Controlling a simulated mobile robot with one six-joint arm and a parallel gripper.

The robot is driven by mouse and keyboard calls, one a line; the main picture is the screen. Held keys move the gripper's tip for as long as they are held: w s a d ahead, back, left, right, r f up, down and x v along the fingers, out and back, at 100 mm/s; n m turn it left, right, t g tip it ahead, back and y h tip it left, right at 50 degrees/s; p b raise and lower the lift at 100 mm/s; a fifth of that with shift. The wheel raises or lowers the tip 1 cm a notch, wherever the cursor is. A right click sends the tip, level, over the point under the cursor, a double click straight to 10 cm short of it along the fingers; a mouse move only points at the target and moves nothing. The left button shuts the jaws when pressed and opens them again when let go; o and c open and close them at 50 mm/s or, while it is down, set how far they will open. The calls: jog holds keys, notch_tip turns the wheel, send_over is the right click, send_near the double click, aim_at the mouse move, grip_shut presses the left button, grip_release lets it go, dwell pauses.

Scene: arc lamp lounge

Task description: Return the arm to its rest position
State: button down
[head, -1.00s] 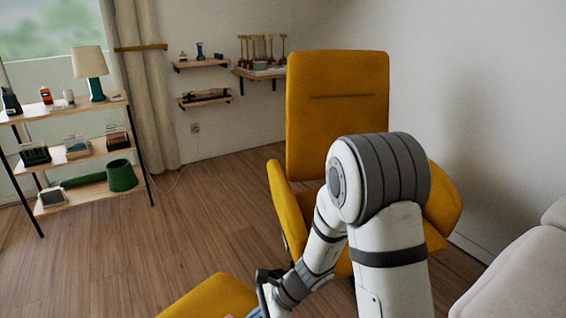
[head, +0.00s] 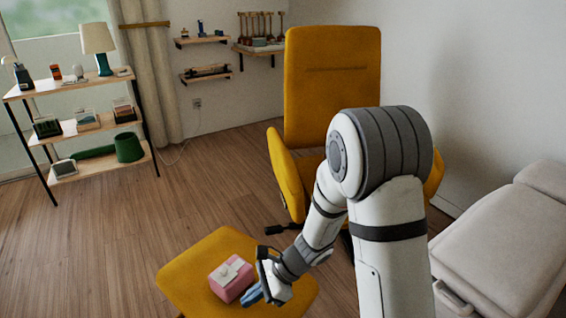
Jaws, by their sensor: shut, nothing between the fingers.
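My arm rises at the right of the head view, bends at its grey-banded joint and reaches down to the lower middle. My gripper (head: 254,293) is at its end, with blue fingertips, shut and empty. It is over the right part of a yellow footstool (head: 190,269), just right of a pink box (head: 231,279) with a pale piece on top. I cannot tell whether the fingertips touch the box. My wrist hides part of the footstool.
A yellow armchair (head: 331,85) stands behind my arm. A shelf rack (head: 75,131) with a lamp (head: 98,44) stands at the left. Wall shelves (head: 207,75) hang at the back. The wooden floor (head: 130,215) between is clear.

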jog(key=s+d+r+n+t+h+p, duration=0.1)
jog(key=s+d+r+n+h+p, duration=0.2)
jog(key=r, duration=1.2)
jog(key=s+d+r+n+t+h+p, duration=0.2)
jog(key=d+r+n+p, duration=0.4)
jog(key=d+r+p, duration=0.6)
jog(key=s+d+r+n+t+h+p, duration=0.2)
jog(key=d+r+p, duration=0.6)
jog(key=r, duration=1)
jog(key=s+n+h+p, duration=0.2)
jog(key=n+p, duration=0.1)
jog(key=shift+n, duration=0.3)
jog(key=shift+s, duration=0.1)
